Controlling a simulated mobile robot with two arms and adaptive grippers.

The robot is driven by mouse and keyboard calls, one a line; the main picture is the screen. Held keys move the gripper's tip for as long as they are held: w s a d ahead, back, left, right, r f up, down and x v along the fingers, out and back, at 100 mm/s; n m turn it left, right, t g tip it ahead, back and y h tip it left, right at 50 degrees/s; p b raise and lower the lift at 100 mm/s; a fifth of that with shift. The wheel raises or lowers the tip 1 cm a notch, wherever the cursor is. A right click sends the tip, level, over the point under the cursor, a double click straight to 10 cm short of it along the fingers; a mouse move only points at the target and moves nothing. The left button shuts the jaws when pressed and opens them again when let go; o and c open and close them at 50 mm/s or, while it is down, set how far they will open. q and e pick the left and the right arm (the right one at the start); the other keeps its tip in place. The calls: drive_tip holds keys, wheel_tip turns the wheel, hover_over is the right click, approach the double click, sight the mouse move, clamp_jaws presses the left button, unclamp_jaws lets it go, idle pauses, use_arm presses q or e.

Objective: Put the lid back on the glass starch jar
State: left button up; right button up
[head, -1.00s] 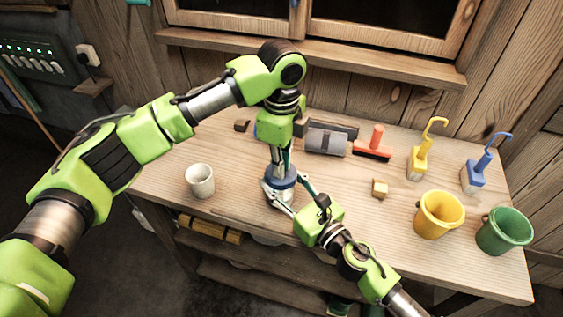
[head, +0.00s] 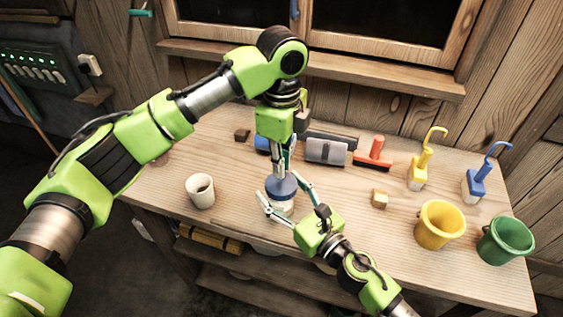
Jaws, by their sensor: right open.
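The glass starch jar (head: 281,208) stands upright near the table's front edge, partly hidden by my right gripper's fingers. The blue lid (head: 280,187) sits level on top of the jar, with no gap that I can make out. My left gripper (head: 283,170) points straight down from above, its fingers close together and shut on the lid's top; the exact contact is small and hard to see. My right gripper (head: 279,187) reaches in from the front right. It is open, one finger on each side of the jar, the left finger standing clear of it.
A white cup (head: 200,191) stands left of the jar.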

drive_tip(key=v, duration=1.2)
idle(0.6)
